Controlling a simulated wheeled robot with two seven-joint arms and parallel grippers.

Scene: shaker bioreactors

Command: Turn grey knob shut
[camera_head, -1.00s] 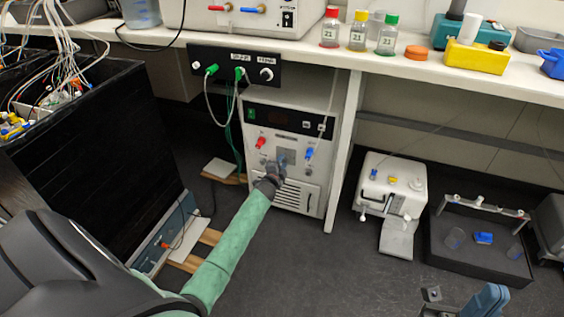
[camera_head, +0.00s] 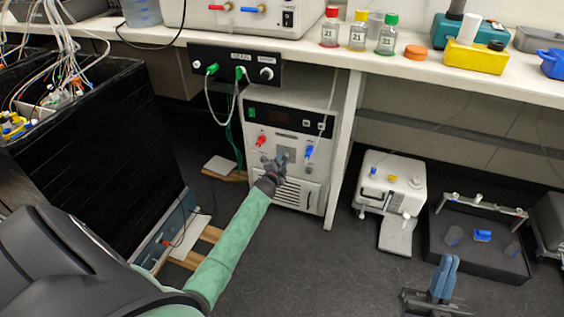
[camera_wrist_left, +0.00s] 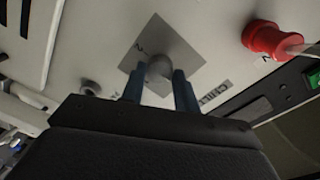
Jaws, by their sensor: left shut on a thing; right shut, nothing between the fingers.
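The grey knob (camera_wrist_left: 160,72) sits on a grey square plate (camera_wrist_left: 185,55) on the front of the white chiller unit (camera_head: 311,198). In the left wrist view my left gripper (camera_wrist_left: 158,82) has its two blue-grey fingers on either side of the knob, shut on it. In the head view my left gripper (camera_head: 277,162) is at the unit's front panel, and it hides most of the knob. My right gripper (camera_head: 446,268) is shut and empty at the lower right, pointing up over the floor.
A red fitting (camera_head: 261,140) and a blue fitting (camera_head: 308,151) flank the plate on the panel. A bench leg (camera_head: 343,150) stands right of the unit. A white device (camera_head: 391,185) and a black tray (camera_head: 475,258) are on the floor at right.

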